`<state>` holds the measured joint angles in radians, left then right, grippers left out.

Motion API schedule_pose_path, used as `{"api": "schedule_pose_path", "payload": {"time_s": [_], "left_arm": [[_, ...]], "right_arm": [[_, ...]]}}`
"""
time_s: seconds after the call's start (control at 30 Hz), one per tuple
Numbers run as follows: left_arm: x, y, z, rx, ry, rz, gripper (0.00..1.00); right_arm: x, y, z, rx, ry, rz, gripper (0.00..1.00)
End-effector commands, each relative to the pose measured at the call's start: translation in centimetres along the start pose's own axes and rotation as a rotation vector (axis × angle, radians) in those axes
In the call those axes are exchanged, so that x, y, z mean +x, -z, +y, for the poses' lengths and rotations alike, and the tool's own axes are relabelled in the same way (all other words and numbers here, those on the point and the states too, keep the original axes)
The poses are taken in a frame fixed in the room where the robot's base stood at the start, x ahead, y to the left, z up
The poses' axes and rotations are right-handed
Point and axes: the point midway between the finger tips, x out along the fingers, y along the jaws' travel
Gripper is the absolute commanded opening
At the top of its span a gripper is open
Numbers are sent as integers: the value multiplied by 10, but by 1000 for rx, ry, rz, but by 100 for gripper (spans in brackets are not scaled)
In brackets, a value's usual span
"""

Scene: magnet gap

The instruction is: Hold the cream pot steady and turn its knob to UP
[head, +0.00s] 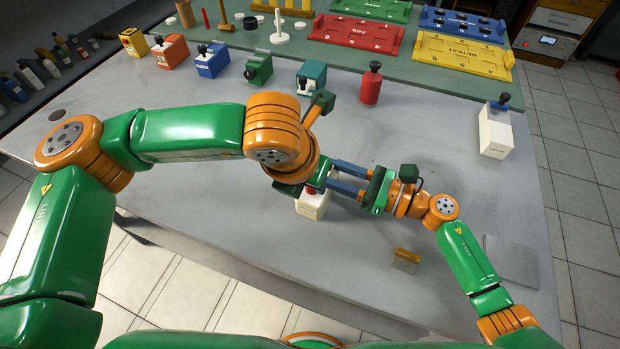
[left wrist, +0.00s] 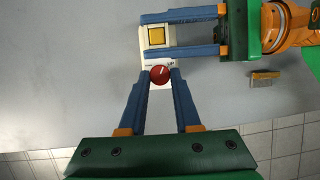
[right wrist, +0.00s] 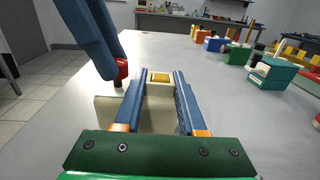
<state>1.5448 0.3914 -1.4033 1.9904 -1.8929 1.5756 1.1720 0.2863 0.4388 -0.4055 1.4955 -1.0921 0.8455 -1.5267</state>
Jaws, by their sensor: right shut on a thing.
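The cream pot (head: 312,207) stands upright on the grey table, partly hidden by my arms. It has a red knob (left wrist: 160,75) with a pale pointer mark tilted slightly right of straight up in the left wrist view, and a yellow square (left wrist: 156,36) on top. Small lettering beside the knob is too small to read. My right gripper (right wrist: 160,80) is shut on the pot, one finger on each side. My left gripper (left wrist: 161,72) is open, its fingertips on either side of the red knob. In the right wrist view its fingers come down onto the knob (right wrist: 121,70).
Several coloured boxes, including a teal one (head: 312,75), line the table's back. A red cylinder (head: 370,88) and a white box (head: 496,132) stand to the right. A small brass-coloured block (head: 407,255) and a grey plate (head: 512,264) lie near the front right.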

Motion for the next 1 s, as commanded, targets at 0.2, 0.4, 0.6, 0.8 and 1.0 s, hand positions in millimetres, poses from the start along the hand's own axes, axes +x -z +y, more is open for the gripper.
{"api": "schedule_pose_path", "payload": {"time_s": [0.2, 0.4, 0.6, 0.8, 1.0], "left_arm": [[0, 0, 2, 89, 39, 2, 0], [0, 0, 4, 315, 134, 2, 0], [0, -1, 4, 385, 160, -1, 0], [0, -1, 4, 384, 159, -1, 34], [0, -1, 4, 384, 159, -1, 62]], "right_arm": [[0, 0, 0, 0, 0, 1, 0], [0, 0, 0, 0, 0, 1, 0], [0, 0, 0, 0, 1, 1, 0], [0, 0, 0, 0, 1, 1, 0], [0, 0, 0, 0, 1, 1, 0]]}}
